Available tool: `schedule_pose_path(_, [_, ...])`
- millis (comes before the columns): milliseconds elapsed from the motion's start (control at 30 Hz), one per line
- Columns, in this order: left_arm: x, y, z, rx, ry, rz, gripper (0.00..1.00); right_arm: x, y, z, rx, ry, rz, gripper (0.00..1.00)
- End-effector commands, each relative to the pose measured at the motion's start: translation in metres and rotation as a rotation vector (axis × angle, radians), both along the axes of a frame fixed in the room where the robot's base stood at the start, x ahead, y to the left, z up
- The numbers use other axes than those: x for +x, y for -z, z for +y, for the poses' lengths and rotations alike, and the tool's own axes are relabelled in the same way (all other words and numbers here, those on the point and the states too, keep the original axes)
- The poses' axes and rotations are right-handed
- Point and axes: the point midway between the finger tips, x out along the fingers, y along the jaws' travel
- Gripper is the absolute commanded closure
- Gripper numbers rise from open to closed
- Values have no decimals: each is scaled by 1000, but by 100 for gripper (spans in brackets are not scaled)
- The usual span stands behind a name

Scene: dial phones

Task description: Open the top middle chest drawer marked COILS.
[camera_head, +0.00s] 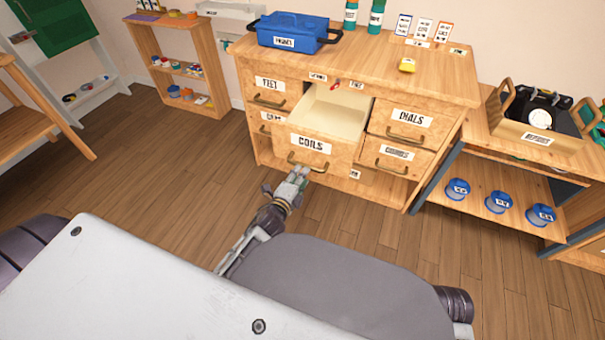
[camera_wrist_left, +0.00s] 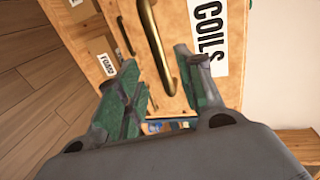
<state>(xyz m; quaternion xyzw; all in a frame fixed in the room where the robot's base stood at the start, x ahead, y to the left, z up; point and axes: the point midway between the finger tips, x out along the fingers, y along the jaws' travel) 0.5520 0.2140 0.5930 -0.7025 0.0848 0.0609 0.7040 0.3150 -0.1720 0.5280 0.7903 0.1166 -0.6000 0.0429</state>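The COILS drawer (camera_head: 311,143) is the top middle drawer of the wooden chest (camera_head: 425,77). It is pulled well out, and its pale empty-looking inside shows. Its brass handle (camera_head: 308,168) is on the front below the label; in the left wrist view the handle (camera_wrist_left: 156,45) runs down toward the space between my fingers. My left gripper (camera_head: 301,172) is at the handle, and its green fingers (camera_wrist_left: 160,90) stand apart in the wrist view. I cannot tell whether they touch the handle. My right gripper is not in view.
The FEET drawer (camera_head: 269,88) and DIALS drawer (camera_head: 408,122) flank the open drawer and are shut. A blue box (camera_head: 290,32) and green bottles stand on the chest. A shelf with blue jars (camera_head: 498,202) is at right. Wooden floor (camera_head: 150,165) is clear at left.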

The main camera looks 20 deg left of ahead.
Motion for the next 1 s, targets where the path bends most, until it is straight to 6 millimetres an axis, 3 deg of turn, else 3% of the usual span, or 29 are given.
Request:
schedule_pose_path(500, [-42,-8,1,-1,0,1,63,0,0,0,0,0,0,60])
schedule_pose_path(1000, [-52,-11,2,-1,0,0,63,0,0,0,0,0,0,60])
